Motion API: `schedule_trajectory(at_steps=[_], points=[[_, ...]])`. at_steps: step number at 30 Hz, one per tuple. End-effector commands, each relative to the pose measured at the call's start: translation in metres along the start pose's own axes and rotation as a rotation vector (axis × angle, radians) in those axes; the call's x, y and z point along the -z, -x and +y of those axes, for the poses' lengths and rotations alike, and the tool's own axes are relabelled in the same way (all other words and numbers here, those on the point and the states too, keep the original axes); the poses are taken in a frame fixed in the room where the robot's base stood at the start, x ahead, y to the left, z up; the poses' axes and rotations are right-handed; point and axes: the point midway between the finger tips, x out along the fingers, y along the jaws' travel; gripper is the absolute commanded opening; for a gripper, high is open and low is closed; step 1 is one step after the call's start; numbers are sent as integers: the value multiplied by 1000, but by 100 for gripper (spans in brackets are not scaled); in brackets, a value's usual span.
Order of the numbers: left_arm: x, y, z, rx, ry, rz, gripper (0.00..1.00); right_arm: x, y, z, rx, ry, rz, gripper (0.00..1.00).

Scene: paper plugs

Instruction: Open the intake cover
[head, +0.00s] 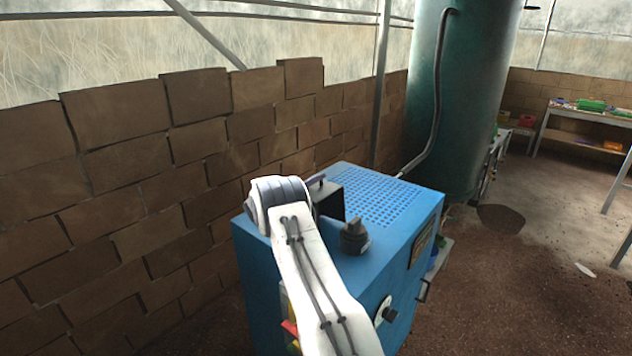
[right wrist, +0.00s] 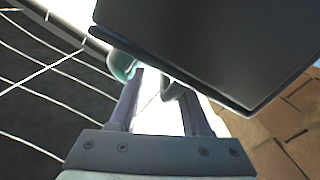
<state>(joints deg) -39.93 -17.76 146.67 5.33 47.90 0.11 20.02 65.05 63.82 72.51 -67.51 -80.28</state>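The blue machine (head: 375,235) stands by the brick wall with a perforated top. A dark panel with a pale upper edge, apparently the intake cover (head: 330,203), stands up from the top's left part; I cannot tell how far it is open. A small dark purplish bar (head: 317,181) shows beside it. Contact is unclear. My left gripper is not in view.
A green tank (head: 462,100) with a pipe stands behind. The floor to the right is mostly clear, with tables (head: 590,112) farther back.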

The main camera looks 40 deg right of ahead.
Motion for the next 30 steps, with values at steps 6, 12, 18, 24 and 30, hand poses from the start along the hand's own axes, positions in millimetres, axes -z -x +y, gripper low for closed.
schedule_trajectory(at_steps=[6, 12, 18, 24, 30], points=[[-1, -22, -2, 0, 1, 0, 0, -4, 43, -3, 3, 1, 2, 47], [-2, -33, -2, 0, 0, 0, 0, -4, 78, -2, 2, 2, -1, 47], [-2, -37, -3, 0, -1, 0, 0, -3, 93, -1, 1, 2, -2, 47], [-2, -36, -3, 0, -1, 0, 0, -2, 94, 0, 0, 2, -3, 47], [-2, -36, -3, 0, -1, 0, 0, -2, 94, 0, 1, 2, -3, 47]])
